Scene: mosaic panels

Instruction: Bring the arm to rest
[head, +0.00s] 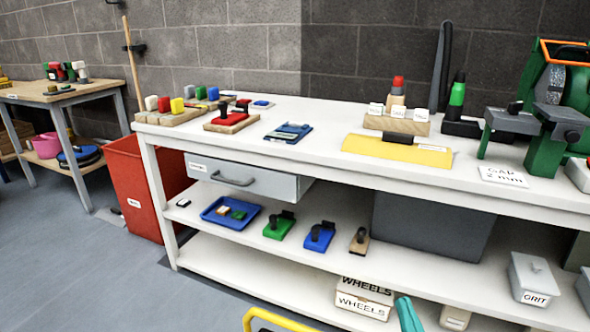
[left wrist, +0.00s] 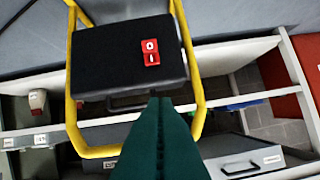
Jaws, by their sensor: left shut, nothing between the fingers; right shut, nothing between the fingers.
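My right gripper (head: 404,304) shows as a teal shape at the bottom edge of the head view, in front of the lower shelf. It is shut and holds nothing; the rest of that arm is out of view. My left gripper (left wrist: 160,99) shows in the left wrist view as dark teal fingers shut together and empty. It is not seen in the head view. The white workbench (head: 322,110) stands ahead of me. Its grey drawer (head: 240,177) is also at the lower right of the left wrist view (left wrist: 250,164).
A red bin (head: 138,195) stands left of the bench. A yellow tube (head: 270,316) crosses the bottom edge; whose it is I cannot tell. Open floor (head: 80,275) lies left.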

